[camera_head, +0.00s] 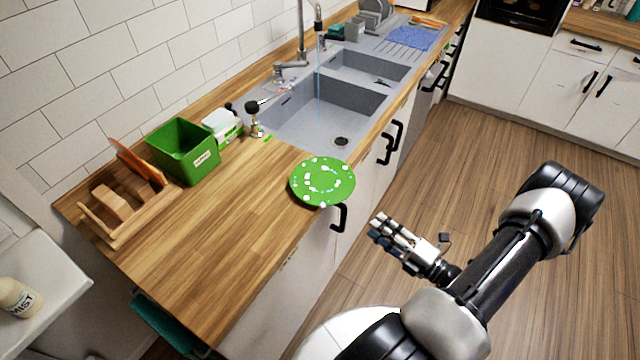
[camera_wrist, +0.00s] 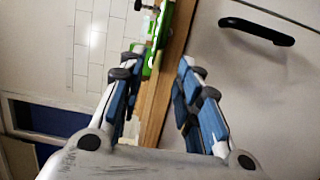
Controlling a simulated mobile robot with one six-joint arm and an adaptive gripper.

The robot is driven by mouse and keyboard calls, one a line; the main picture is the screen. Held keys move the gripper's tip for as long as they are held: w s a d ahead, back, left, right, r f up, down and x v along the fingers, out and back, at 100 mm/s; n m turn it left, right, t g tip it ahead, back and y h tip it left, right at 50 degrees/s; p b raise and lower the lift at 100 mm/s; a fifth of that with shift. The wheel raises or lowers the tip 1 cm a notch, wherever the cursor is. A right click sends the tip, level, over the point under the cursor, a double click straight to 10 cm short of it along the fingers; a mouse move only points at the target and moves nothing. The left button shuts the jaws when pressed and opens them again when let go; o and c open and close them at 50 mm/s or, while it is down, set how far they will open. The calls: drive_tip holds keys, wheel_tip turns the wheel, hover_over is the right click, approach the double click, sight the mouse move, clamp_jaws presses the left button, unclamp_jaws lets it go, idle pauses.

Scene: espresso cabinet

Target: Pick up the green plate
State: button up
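The green plate (camera_head: 322,182), with white markings around it, lies on the wooden counter by the front edge, just before the sink. Its right side reaches over the counter edge. My gripper (camera_head: 377,230) is in front of the counter, to the right of and below the plate in the head view, apart from it. In the wrist view my gripper (camera_wrist: 158,70) has its fingers spread with nothing between them. A thin green shape, seen nearly edge-on, seems to be the plate (camera_wrist: 158,42), beyond the fingertips.
The counter (camera_head: 215,250) is clear to the left of the plate. A green bin (camera_head: 185,152), a wooden rack (camera_head: 125,205) and a white container (camera_head: 222,126) stand near the wall. The grey sink (camera_head: 330,105) lies behind the plate. Black handles (camera_head: 339,217) stick out from the cabinet front.

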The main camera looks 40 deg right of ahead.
drive_tip(key=b, duration=0.1)
approach(341, 197)
drive_tip(key=w+a, duration=0.1)
drive_tip(key=w, duration=0.3)
drive_tip(key=shift+w+a+f+b, duration=0.15)
drive_tip(key=shift+w+b, duration=0.25)
drive_tip(key=shift+w, duration=1.1)
drive_tip(key=shift+w+a+f+b, duration=0.15)
drive_tip(key=shift+w+b, duration=0.25)
drive_tip(key=shift+w, duration=1.05)
drive_tip(key=shift+r, duration=0.1)
clamp_jaws()
